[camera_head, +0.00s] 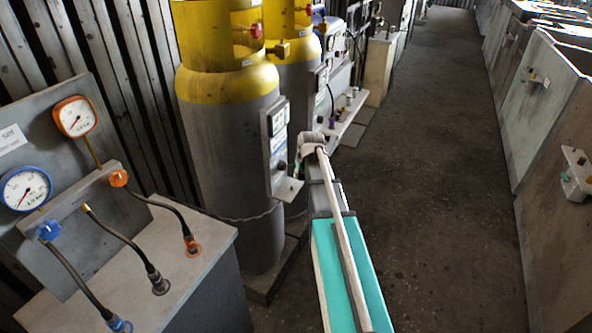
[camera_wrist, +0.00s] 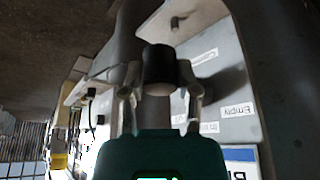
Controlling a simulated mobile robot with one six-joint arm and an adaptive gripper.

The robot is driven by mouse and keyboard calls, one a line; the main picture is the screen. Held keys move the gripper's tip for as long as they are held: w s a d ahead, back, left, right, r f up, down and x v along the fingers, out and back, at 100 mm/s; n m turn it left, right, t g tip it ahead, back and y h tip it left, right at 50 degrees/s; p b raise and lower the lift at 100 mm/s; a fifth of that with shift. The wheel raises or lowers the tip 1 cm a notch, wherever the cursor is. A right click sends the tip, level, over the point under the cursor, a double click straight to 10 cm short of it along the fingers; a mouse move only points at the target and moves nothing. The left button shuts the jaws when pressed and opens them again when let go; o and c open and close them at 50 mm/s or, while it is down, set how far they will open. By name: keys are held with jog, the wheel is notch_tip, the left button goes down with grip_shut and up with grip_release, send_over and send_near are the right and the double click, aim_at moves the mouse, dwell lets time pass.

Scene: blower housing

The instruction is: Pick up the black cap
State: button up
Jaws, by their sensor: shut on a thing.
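The black cap (camera_wrist: 159,63) is a short dark cylinder in the upper middle of the wrist view. My gripper (camera_wrist: 159,88) has one finger on each side of it and is shut on it. The cap's lighter underside shows between the fingers. It is held in front of a grey labelled panel (camera_wrist: 228,75); I cannot tell whether it still touches anything behind it. In the head view my arm reaches to the panel (camera_head: 275,145) beside the front gas cylinder (camera_head: 232,140). The cap and fingertips cannot be made out there.
A small grey plate with a peg (camera_wrist: 178,22) juts out close to the cap. A second yellow-topped cylinder (camera_head: 292,62) stands behind the first. A gauge stand (camera_head: 75,130) with hoses is at the left. Grey cabinets (camera_head: 545,120) line the right; the floor (camera_head: 440,150) between is clear.

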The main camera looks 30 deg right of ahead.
jog(key=s+d+r+p, duration=0.2)
jog(key=s+r+p, duration=0.1)
jog(key=s, duration=0.5)
jog(key=shift+d+r, duration=0.15)
jog(key=shift+r, duration=0.15)
notch_tip(320, 180, up, 6)
jog(key=p, duration=0.6)
jog(key=shift+f, duration=0.15)
dwell(0.6)
jog(key=shift+w+a+f+b, duration=0.65)
jog(key=shift+w+f+b, duration=1.3)
jog(key=shift+w, duration=0.25)
jog(key=shift+w+a+f+b, duration=0.6)
jog(key=shift+w+f+b, duration=1.3)
jog(key=shift+w, duration=0.35)
jog(key=shift+w+a+f+b, duration=0.65)
jog(key=shift+w+f+b, duration=1.15)
jog(key=shift+w+b, duration=0.3)
